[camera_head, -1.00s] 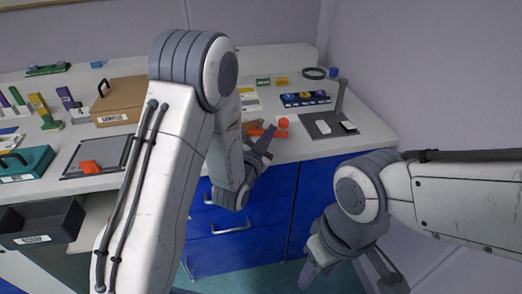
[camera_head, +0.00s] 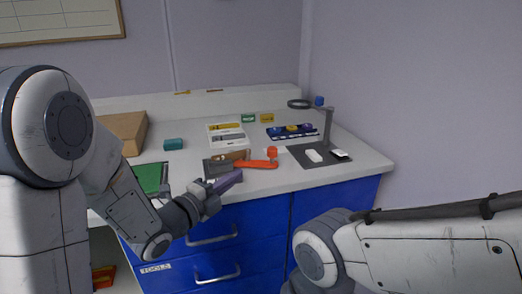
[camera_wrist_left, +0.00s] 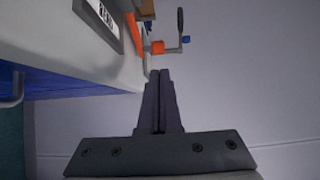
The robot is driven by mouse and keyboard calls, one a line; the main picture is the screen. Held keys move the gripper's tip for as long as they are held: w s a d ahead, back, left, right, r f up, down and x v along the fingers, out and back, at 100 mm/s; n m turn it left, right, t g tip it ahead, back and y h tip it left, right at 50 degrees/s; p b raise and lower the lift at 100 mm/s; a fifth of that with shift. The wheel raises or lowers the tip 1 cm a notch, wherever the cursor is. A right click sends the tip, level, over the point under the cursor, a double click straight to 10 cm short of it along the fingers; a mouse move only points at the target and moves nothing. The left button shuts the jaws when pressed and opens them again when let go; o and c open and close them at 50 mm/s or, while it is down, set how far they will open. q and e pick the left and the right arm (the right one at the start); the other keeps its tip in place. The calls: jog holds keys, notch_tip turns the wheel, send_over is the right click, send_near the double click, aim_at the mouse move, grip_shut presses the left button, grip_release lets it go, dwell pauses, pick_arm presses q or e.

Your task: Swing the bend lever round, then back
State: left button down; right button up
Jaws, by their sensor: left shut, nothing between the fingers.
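The bend lever (camera_head: 252,164) is an orange arm with an upright orange knob (camera_head: 272,152) at its right end, on a small device near the front edge of the bench. In the left wrist view the orange arm (camera_wrist_left: 134,34) and orange knob (camera_wrist_left: 157,47) show just beyond my fingertips. My left gripper (camera_head: 238,176) is shut and empty. Its fingers point right, just in front of the device and left of the knob; I cannot tell whether they touch it. In the left wrist view the shut fingertips (camera_wrist_left: 160,72) lie together. My right gripper is out of view.
Behind are a blue rack (camera_head: 291,132), a printed card (camera_head: 226,134) and small labelled boxes. A cardboard box (camera_head: 124,130) is at the left. Blue drawers (camera_head: 245,235) lie below the front edge.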

aim_at(268, 153)
pick_arm(q)
jog(key=p+x, duration=0.1)
jog(key=x, duration=1.1)
